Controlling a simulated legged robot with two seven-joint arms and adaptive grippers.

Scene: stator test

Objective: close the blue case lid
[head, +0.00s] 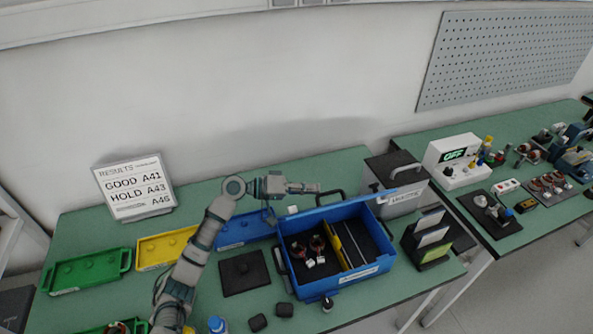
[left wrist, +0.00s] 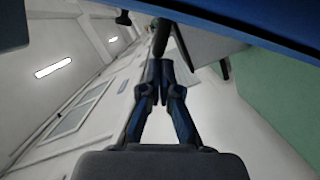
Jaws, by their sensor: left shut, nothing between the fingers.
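The blue case (head: 350,282) stands on the green bench with its interior showing. Its blue lid (head: 350,210) is raised along the far edge, seen as a narrow band. Inside are dark parts with copper on the left, a yellow divider (head: 347,247) and a dark section on the right. My left gripper (head: 312,188) is shut and empty, above and just behind the lid's left part. In the left wrist view the shut fingers (left wrist: 161,75) point along a blue surface (left wrist: 250,22), likely the lid. I cannot tell whether they touch. My right gripper is not in view.
A results sign (head: 134,187) stands at the back left. Green (head: 85,271) and yellow (head: 165,248) trays and a black pad (head: 243,272) lie left of the case. A grey box (head: 398,178) stands behind right, and a black rack (head: 427,240) stands right. The wall is behind.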

